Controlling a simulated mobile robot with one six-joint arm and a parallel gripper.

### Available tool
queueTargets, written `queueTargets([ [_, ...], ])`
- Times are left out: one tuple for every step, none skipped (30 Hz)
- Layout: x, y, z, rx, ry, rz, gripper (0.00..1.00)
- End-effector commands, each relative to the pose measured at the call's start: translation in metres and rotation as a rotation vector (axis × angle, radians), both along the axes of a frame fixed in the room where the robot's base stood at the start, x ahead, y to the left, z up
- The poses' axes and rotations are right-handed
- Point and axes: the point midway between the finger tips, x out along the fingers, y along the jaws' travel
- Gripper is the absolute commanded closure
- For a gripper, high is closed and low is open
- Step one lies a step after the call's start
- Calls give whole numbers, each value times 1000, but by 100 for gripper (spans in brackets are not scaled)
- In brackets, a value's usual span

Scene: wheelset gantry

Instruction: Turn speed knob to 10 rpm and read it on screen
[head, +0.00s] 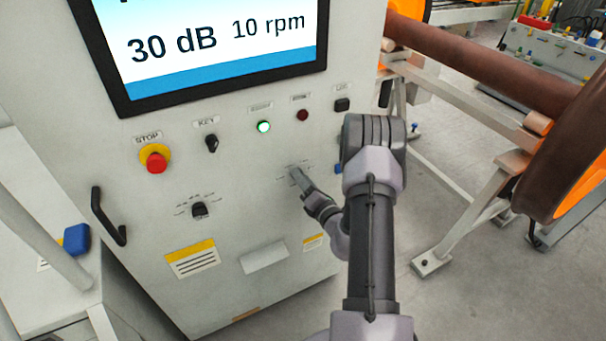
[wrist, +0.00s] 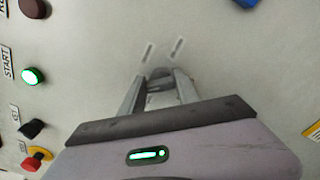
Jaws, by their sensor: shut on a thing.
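The screen (head: 210,45) on the cabinet reads "30 dB" and "10 rpm" in the head view. My gripper (head: 294,172) reaches the cabinet front at the right-hand dial, among its small printed marks. In the wrist view my gripper's fingers (wrist: 160,76) are closed together at the panel on the speed knob. The knob itself is mostly hidden between the fingers, so its pointer cannot be read. A second black knob (head: 199,210) with printed marks sits to the left, apart from my gripper.
Above are a red STOP button (head: 156,163) on yellow, a key switch (head: 211,143), a lit green button (head: 264,127) and a dark red one (head: 303,115). A black handle (head: 108,217) projects at left. A wheelset (head: 560,150) on a stand is at right.

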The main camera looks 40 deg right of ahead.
Motion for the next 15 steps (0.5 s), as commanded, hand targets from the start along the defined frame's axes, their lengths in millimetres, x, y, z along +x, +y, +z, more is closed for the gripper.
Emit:
queueTargets([
  [0,0,2,25,-5,-1,100],
  [0,0,2,40,-9,-1,100],
  [0,0,1,60,-13,0,100],
  [0,0,1,72,-16,0,100],
  [0,0,1,86,-19,0,100],
  [0,0,0,99,-22,0,100],
  [0,0,0,109,-25,0,100],
  [0,0,0,118,-28,1,100],
  [0,0,0,128,-30,1,100],
  [0,0,0,134,-32,1,100],
  [0,0,0,140,-33,1,100],
  [0,0,0,147,-35,1,100],
  [0,0,-1,152,-36,1,100],
  [0,0,-1,155,-37,1,100],
  [0,0,-1,158,-37,1,100],
])
